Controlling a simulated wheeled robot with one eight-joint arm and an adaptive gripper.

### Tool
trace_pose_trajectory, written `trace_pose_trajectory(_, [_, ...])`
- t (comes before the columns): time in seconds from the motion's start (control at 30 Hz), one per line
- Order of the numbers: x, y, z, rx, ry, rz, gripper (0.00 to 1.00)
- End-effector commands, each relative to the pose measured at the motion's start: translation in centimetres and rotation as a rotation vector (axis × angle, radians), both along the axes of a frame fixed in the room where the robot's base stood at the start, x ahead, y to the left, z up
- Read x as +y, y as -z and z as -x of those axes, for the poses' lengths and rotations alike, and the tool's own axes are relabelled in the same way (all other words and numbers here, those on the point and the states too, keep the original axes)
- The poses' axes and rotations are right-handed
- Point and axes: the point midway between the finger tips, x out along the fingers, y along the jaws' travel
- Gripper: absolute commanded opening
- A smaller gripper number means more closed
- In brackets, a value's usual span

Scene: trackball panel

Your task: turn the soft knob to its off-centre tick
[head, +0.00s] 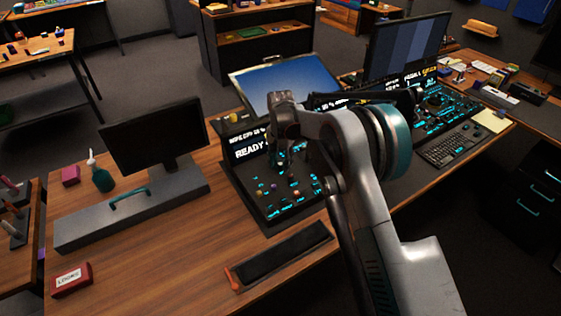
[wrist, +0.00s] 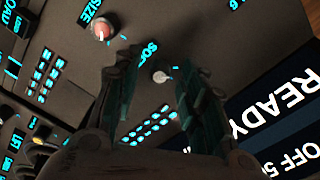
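The soft knob (wrist: 160,76) is a small pale round knob beside a cyan label reading "SOF", the rest of which is hidden by a finger. Small cyan marks show near the knob; which is the off-centre tick cannot be told. My gripper (wrist: 158,65) is open, with one finger on each side of the knob in the wrist view and a gap to both. How far the fingertips are above the panel is unclear. In the head view my gripper (head: 284,145) points down over the dark control panel (head: 248,190) and hides the knob.
The READY display (wrist: 285,108) stands beside my right finger. A tilted blue screen (head: 290,85) rises behind the panel. A black wrist rest (head: 283,252) lies in front.

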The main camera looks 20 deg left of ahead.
Motion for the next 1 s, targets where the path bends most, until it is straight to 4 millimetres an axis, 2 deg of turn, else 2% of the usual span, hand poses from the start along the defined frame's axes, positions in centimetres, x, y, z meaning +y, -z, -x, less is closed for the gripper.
trace_pose_trajectory(0.17, [0.0, -1.2, 0.0, 0.0, 0.0, 0.0, 0.39])
trace_pose_trajectory(0.5, [0.0, -7.7, 0.0, 0.0, 0.0, 0.0, 0.39])
trace_pose_trajectory(0.7, [0.0, -10.7, 0.0, 0.0, 0.0, 0.0, 0.39])
trace_pose_trajectory(0.83, [0.0, -11.7, 0.0, 0.0, 0.0, 0.0, 0.39])
trace_pose_trajectory(1.0, [0.0, -12.0, 0.0, 0.0, 0.0, 0.0, 0.39])
